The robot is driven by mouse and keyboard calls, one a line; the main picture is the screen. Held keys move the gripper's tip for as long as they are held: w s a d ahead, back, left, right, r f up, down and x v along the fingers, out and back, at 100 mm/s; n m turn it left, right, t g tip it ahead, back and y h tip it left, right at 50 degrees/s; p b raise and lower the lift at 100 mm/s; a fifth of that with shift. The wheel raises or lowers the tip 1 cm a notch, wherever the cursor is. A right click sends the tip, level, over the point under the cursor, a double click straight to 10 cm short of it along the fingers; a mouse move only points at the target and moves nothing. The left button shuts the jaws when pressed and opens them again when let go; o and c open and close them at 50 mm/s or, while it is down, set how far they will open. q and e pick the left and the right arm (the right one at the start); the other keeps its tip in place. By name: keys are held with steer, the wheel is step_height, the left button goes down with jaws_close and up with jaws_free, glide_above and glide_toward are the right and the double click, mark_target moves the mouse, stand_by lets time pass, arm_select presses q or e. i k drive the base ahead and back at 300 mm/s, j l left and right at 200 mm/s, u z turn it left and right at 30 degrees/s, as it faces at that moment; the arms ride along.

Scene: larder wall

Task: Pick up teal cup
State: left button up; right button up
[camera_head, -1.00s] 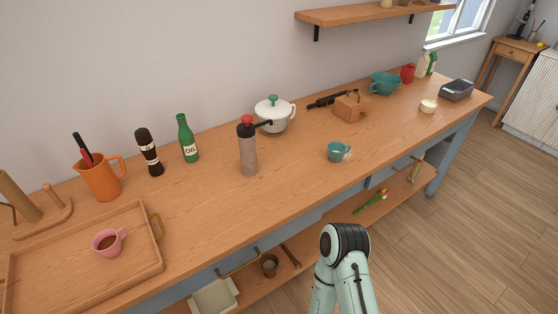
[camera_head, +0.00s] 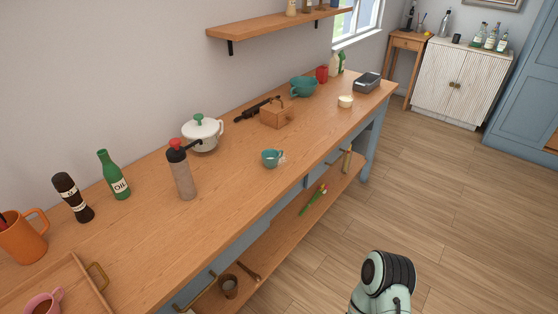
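The teal cup (camera_head: 271,158) stands upright on the wooden counter (camera_head: 225,190), close to its front edge. Its handle points to the right in the picture. A larger teal bowl-like vessel (camera_head: 303,87) stands farther back along the counter. One of my arms shows at the bottom right, over the floor and well apart from the cup. Neither gripper's fingers are in view.
A lower shelf (camera_head: 285,235) runs under the counter. The counter around the cup is clear.

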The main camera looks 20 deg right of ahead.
mark_target(270, 157)
steer(key=l+u, duration=0.15)
steer(key=u, duration=0.3)
steer(key=l+u, duration=0.2)
steer(key=u, duration=0.25)
steer(key=l+u, duration=0.3)
steer(key=l, duration=0.25)
steer(key=l+u, duration=0.3)
steer(key=l, duration=0.2)
steer(key=k+l, duration=0.1)
steer(key=l, duration=0.25)
steer(key=k+l+u, duration=0.1)
steer(key=l, duration=0.25)
steer(key=k+l, duration=0.15)
steer(key=l, duration=0.2)
